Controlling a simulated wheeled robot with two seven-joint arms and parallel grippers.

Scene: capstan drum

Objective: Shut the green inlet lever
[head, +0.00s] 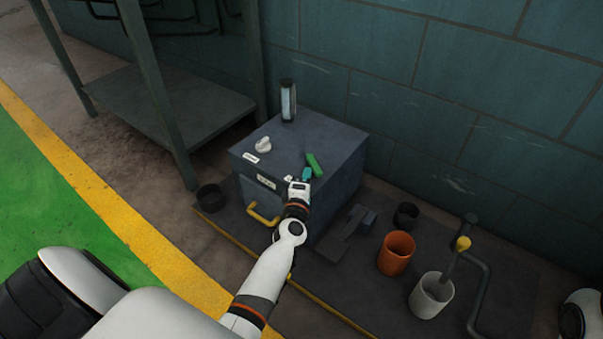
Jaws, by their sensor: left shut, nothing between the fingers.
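The green inlet lever (315,165) sits on top of a dark blue-grey box (322,135), near its right side. It lies slanted, its far end toward the upper left. My left gripper (303,178) reaches over the box's front edge, shut and empty, just left of the lever's near end. A small teal piece (307,173) shows at the fingertips; I cannot tell whether the gripper touches the lever. My right gripper is not in view.
A white knob (263,145) and an upright gauge (288,100) stand on the box, with a yellow handle (262,217) on its front. Orange (396,254) and white (431,296) cups and a pipe (480,290) are to the right. A metal shelf (190,103) is left.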

